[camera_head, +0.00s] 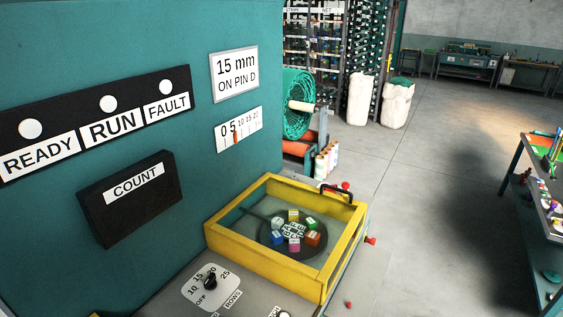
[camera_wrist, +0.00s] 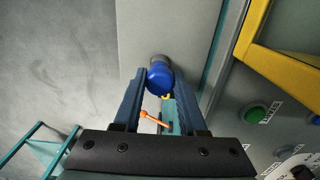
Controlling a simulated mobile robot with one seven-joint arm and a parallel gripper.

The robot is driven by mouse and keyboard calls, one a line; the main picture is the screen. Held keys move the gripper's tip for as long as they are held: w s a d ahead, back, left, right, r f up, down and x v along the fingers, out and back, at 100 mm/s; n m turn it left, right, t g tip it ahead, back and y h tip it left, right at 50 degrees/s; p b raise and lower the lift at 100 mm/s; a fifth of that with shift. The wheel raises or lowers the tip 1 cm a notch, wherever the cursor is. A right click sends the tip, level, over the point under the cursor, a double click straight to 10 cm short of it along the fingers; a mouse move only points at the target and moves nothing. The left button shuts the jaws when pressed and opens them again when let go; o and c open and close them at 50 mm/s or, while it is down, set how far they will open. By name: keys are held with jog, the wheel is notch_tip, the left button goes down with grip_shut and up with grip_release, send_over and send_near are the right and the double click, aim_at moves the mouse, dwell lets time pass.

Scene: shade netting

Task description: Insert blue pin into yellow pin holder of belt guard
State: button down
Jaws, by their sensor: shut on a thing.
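In the wrist view my gripper (camera_wrist: 159,78) is shut on the blue pin (camera_wrist: 160,78), whose round blue head shows between the fingertips. A dark grey round part sits right behind the head; I cannot tell whether it touches. A small yellow piece (camera_wrist: 167,97), perhaps the yellow pin holder, shows just below the blue head, mostly hidden. The yellow-framed guard (camera_head: 223,238) stands on the machine's bench in the head view, with a black handle at its back right corner. Its yellow frame also shows at the upper right of the wrist view (camera_wrist: 250,42). My gripper is outside the head view.
Red knobs (camera_head: 371,240) stick out beside the guard's right side. An orange-tipped rod (camera_wrist: 146,115) lies below the blue pin. A green button (camera_wrist: 254,114) and a rotary switch (camera_head: 210,282) are on the panel. Open floor (camera_head: 440,150) lies to the right, before a workbench (camera_head: 520,185).

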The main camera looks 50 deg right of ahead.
jog(key=shift+r+p, duration=0.9)
jog(key=shift+p, duration=0.15)
jog(key=shift+r+p, duration=1.8)
jog(key=shift+p, duration=0.2)
jog(key=shift+r+p, duration=1.85)
jog(key=shift+r, duration=0.1)
